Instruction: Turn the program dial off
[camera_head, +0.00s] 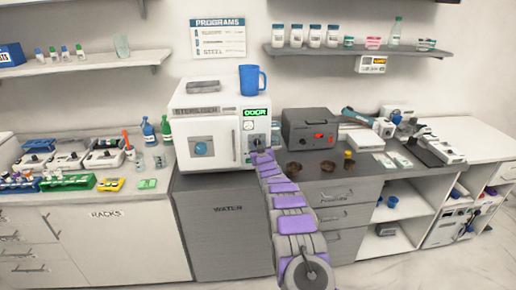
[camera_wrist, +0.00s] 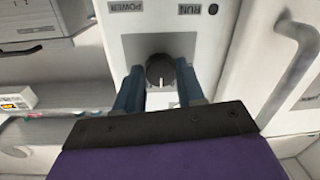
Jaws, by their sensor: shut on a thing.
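The program dial (camera_wrist: 160,71) is a dark round knob with a pale pointer line, on the white front panel of the steriliser (camera_head: 205,140). In the wrist view it sits between the two blue fingers of my gripper (camera_wrist: 160,82), which are shut on it. The panel shows the words POWER and RUN, with a dark round button (camera_wrist: 213,9) by RUN. In the head view my purple arm reaches up to the steriliser's right-hand panel, where a green display (camera_head: 255,112) reads DOOR.
A blue mug (camera_head: 251,80) and a grey item (camera_head: 203,87) stand on top of the steriliser. A dark grey box (camera_head: 310,128) with a red control is close to the right of it. The steriliser's door handle (camera_wrist: 296,62) is beside my gripper.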

